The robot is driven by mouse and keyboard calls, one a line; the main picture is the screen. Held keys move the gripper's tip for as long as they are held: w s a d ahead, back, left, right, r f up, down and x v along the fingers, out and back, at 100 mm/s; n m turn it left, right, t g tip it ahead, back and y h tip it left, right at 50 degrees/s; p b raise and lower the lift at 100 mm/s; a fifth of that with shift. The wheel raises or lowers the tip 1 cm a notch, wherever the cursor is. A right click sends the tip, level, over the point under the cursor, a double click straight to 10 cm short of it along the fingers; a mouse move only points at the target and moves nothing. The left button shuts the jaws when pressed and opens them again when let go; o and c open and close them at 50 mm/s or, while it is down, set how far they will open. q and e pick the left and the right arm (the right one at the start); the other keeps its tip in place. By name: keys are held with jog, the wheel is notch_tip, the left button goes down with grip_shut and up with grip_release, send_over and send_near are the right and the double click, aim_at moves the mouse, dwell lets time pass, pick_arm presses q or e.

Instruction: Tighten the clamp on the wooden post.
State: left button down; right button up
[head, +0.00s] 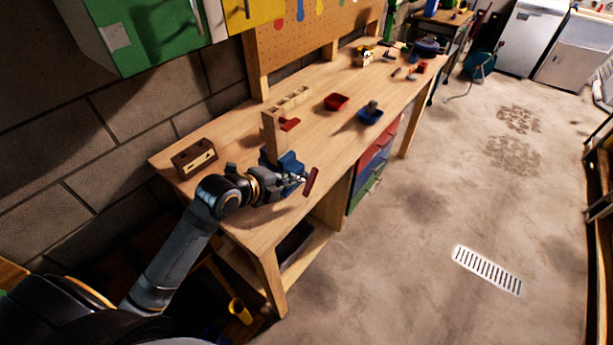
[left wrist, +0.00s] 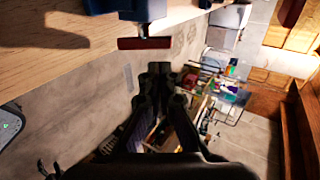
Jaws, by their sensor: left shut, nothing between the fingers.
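A wooden post (head: 274,136) stands upright on the workbench, its foot at a blue vise-like clamp (head: 291,161). The clamp has a red handle bar (head: 311,182) at its front, past the bench edge. In the left wrist view the blue clamp body (left wrist: 125,8) is at the top, with the red bar (left wrist: 145,43) below it. My left gripper (head: 299,181) is shut and empty, close to the red bar; the wrist view shows a gap between its fingers (left wrist: 160,72) and the bar. The arm hides part of the clamp. My right gripper is not in view.
Coloured drawers (head: 368,175) are below. Open floor (head: 430,210) lies right of it.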

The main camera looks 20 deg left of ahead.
aim_at(312, 174)
pick_arm(q)
jog(key=p+x, duration=0.2)
jog(key=x, duration=0.6)
jog(key=shift+w+d+f, duration=0.1)
jog(key=shift+w+d, duration=0.05)
jog(key=shift+w+f, duration=0.2)
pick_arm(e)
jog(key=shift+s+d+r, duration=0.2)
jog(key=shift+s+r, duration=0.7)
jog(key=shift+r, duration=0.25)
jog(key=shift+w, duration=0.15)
